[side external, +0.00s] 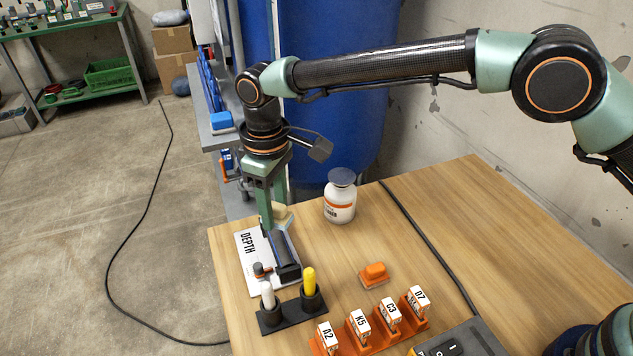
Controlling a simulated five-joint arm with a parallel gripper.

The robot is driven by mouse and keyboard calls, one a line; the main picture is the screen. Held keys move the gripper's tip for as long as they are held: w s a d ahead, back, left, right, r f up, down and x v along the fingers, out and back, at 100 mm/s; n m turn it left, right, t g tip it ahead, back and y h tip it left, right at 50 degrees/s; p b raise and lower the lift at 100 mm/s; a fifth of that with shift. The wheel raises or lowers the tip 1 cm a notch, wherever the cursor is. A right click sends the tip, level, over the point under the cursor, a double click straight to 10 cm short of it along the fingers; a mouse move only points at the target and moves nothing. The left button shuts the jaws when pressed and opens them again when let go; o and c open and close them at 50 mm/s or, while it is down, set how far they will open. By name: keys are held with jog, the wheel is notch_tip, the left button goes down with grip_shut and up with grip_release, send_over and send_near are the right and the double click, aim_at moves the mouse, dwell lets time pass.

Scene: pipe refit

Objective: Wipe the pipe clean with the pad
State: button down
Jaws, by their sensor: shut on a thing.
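My gripper (268,220) points straight down over the far end of the pipe. The fingers partly hide the pad. The pipe (283,248) is a short dark grey piece lying at a slant, with a black block at its near end. It lies over a white card marked DEPTH (246,262). The pad is at or just above the pipe's far end; I cannot tell whether they touch.
A black stand (291,314) holds a white and a yellow marker-like stick. An orange piece (374,274) sits to the right. Orange holders carry tags A2, K5, C3 and D7 (417,302). A white jar (341,204) stands behind.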

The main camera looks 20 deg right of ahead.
jog(key=shift+r, duration=1.45)
